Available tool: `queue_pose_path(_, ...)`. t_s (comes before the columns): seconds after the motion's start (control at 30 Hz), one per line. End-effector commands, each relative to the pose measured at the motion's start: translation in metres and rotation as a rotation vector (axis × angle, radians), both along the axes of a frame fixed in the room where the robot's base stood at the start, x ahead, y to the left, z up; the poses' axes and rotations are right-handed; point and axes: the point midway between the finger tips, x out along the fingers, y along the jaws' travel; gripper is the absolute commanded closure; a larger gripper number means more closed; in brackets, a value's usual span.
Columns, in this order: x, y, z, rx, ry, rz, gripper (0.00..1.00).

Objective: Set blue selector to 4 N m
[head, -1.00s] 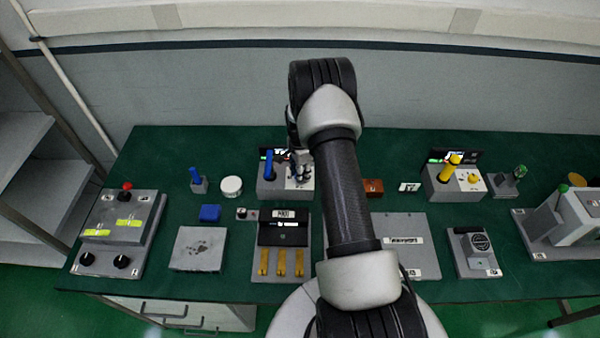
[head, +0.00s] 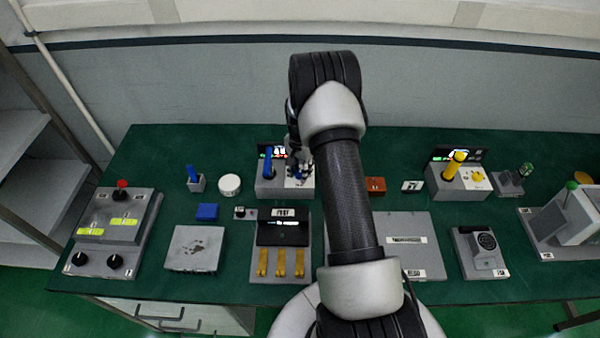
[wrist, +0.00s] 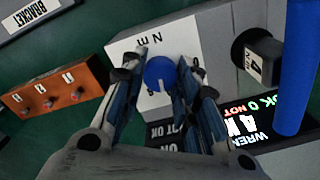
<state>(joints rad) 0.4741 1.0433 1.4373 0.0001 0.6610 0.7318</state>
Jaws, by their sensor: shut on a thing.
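The blue selector (wrist: 160,73) is a round blue knob with a white pointer line, on a white panel marked "N m". In the wrist view my gripper (wrist: 164,68) has its two fingers on either side of the knob and is shut on it. The pointer line runs toward the lower part of the picture; part of the panel's scale is hidden by the fingers. In the head view the knob is at my gripper (head: 300,172), on the grey tester (head: 268,188) with the upright blue handle (head: 270,163).
The tall blue handle (wrist: 298,65) stands close on the right in the wrist view. An orange-brown block (wrist: 55,92) and a bracket plate (wrist: 35,14) lie to the left. A similar tester with a yellow handle (head: 455,165) stands farther right on the green table (head: 390,145).

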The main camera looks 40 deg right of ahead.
Motion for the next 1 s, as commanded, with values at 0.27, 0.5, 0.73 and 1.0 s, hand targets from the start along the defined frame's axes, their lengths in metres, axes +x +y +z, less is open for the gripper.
queue_pose_path(0.27,0.0,-0.0001,-0.0002,0.0,0.0,0.114,0.95)
queue_pose_path(0.5,0.0002,-0.0002,0.0004,0.0,0.0,0.146,0.95)
queue_pose_path(0.73,0.0002,-0.0002,0.0006,-0.001,0.0,0.147,0.95)
queue_pose_path(1.0,0.0003,-0.0002,0.0005,-0.001,0.0,0.146,0.6)
